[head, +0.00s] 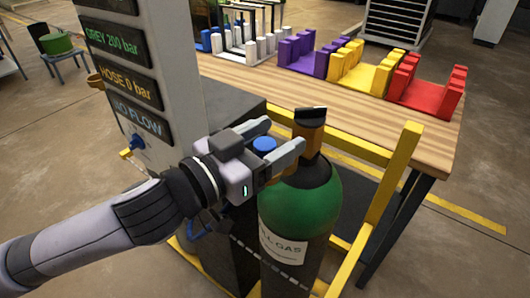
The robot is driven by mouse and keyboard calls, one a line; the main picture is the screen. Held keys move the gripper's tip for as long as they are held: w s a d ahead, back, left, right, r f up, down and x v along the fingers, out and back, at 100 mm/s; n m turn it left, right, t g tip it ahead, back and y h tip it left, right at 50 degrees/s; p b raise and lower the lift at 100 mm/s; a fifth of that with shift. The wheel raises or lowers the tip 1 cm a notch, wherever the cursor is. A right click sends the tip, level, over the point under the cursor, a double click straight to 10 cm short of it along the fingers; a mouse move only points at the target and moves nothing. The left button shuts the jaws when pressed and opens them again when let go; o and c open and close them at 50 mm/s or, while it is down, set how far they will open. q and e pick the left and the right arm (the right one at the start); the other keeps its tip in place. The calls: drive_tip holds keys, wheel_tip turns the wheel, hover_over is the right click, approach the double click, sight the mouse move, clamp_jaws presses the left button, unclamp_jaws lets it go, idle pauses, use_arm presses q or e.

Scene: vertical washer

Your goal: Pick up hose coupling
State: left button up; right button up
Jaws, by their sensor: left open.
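My left gripper (285,133) is open, its two fingers pointing right toward the neck of a green gas cylinder (305,208). A round blue part (264,144) shows between the fingers, close to the palm; it may be the hose coupling, but I cannot tell whether the fingers touch it. The cylinder has a brown neck with a dark top (310,122), just right of the fingertips. Its white label is partly readable as "GAS". My right gripper is not in view.
A grey panel (185,70) with text displays stands at left, with a small blue fitting (136,141) on it. A yellow frame (383,195) surrounds the cylinder. Behind is a wooden table (420,135) with purple (302,57), yellow (352,73) and red (420,93) racks.

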use_arm(q)
drive_tip(key=shift+w+d, duration=0.2)
drive_tip(key=c, duration=1.1)
drive_tip(key=shift+o, duration=0.2)
drive_tip(key=shift+r, duration=0.1)
